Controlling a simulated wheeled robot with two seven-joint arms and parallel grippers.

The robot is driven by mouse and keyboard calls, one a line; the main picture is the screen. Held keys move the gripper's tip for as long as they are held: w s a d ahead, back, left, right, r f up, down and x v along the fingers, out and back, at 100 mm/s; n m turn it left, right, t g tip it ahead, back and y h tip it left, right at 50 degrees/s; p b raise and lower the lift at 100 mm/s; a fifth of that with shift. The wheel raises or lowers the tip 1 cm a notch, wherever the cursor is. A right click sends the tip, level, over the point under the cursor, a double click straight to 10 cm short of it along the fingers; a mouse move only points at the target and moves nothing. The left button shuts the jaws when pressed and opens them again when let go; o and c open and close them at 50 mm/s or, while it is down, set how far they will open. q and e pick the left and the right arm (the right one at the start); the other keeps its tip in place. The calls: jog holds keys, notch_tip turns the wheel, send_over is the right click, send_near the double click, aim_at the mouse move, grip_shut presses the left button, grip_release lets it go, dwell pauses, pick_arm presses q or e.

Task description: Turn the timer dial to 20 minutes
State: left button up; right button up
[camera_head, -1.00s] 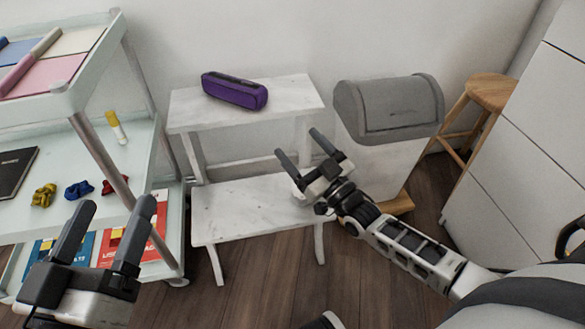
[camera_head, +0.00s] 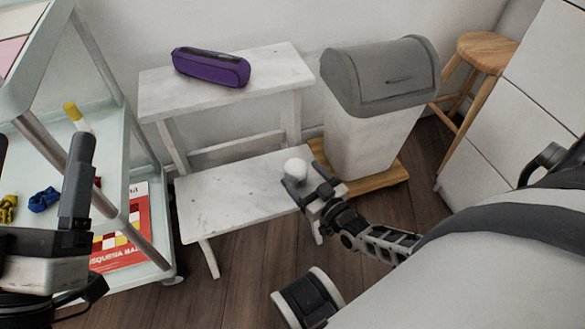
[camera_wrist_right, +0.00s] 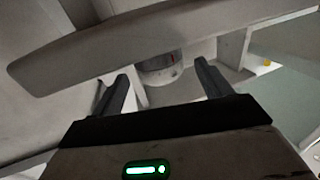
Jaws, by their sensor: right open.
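The timer (camera_head: 295,169) is a small white round thing on the lower step of the white marble-look stand (camera_head: 225,205). In the right wrist view the timer (camera_wrist_right: 160,70) is a short pale cylinder with a small red mark, partly hidden under the step slab above. My right gripper (camera_head: 305,177) is open, its fingertips close in front of the timer. In the wrist view the fingers (camera_wrist_right: 161,76) spread to either side of it; contact cannot be told. The dial's markings are too small to read. My left gripper (camera_head: 40,155) is open and empty at the left edge.
A purple case (camera_head: 211,67) lies on the stand's upper step. A grey-lidded bin (camera_head: 378,75) stands right of the stand, with a wooden stool (camera_head: 485,50) behind. A pale green shelf cart (camera_head: 140,150) is at left. Dark wooden floor (camera_head: 240,270) lies in front.

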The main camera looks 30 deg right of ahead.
aim_at(293, 165)
jog(key=w, duration=0.2)
jog(key=w+b, duration=0.1)
jog(key=w, duration=0.1)
jog(key=shift+w+a+f, duration=0.1)
jog(key=shift+a+f, duration=0.05)
pick_arm(q)
jog(key=shift+s+d+r+m+h, duration=0.1)
jog(key=shift+s+r+m+h, duration=0.15)
jog(key=shift+r+m+h, duration=0.45)
jog(key=shift+s+r+m+h, duration=0.35)
jog(key=shift+m+h, duration=0.35)
jog(key=shift+m, duration=0.35)
jog(key=shift+s+d+r+m+h, duration=0.1)
jog(key=shift+s+r+m+h, duration=0.1)
jog(key=shift+r+m+h, duration=0.55)
pick_arm(e)
jog(key=shift+w, duration=0.5)
pick_arm(q)
jog(key=shift+f, duration=0.15)
